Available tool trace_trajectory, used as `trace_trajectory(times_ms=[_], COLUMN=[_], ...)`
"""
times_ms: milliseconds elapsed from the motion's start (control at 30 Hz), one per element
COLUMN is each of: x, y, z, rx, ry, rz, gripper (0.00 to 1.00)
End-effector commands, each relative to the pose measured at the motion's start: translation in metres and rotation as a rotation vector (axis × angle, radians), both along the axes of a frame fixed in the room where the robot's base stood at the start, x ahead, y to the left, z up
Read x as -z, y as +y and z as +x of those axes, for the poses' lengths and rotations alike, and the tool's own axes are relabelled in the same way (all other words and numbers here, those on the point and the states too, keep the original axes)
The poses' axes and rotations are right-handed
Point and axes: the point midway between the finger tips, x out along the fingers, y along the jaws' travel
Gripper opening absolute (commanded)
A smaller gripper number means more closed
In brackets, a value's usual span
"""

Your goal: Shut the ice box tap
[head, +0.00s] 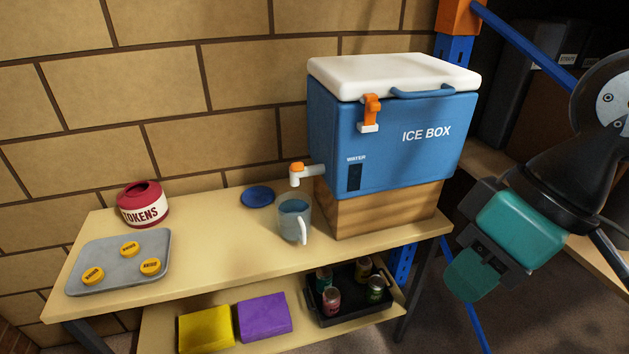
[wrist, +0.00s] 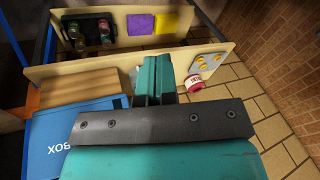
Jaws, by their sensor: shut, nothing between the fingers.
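The blue ice box (head: 390,140) with a white lid sits on a wooden block at the right end of the bench. Its tap (head: 307,172) sticks out to the left from the lower side, with a white spout and an orange top. A clear mug (head: 294,220) holding bluish water stands under the spout. I cannot tell whether water is running. My gripper (head: 468,278) is shut and empty, to the right of the ice box and apart from it. In the wrist view my teal fingers (wrist: 154,80) are together, and part of the ice box (wrist: 65,135) shows upside down; the tap is not visible there.
The bench top (head: 200,240) holds a red tokens pot (head: 143,205), a grey tray (head: 118,262) with yellow tokens, and a blue lid (head: 257,196). Below are yellow and purple cloths and a black tray (head: 350,310) of jars. A brick wall stands behind.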

Motion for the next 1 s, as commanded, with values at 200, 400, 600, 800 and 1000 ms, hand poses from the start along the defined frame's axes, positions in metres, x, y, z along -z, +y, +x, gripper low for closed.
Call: trace_trajectory(times_ms=[200,400,600,800,1000], x=[0.024,0.125,0.197,0.203,0.199], y=[0.001,-0.007,-0.005,0.059,0.124], z=[0.017,0.110,0.217,0.254,0.238], rx=[-0.023,-0.229,-0.767,-1.386,-1.728], ry=[-0.059,-0.435,-0.969,-1.307,-1.403], rz=[-0.019,-0.238,-0.833,-1.571,-2.091], gripper=[0.00,0.00,0.00,0.00,0.00])
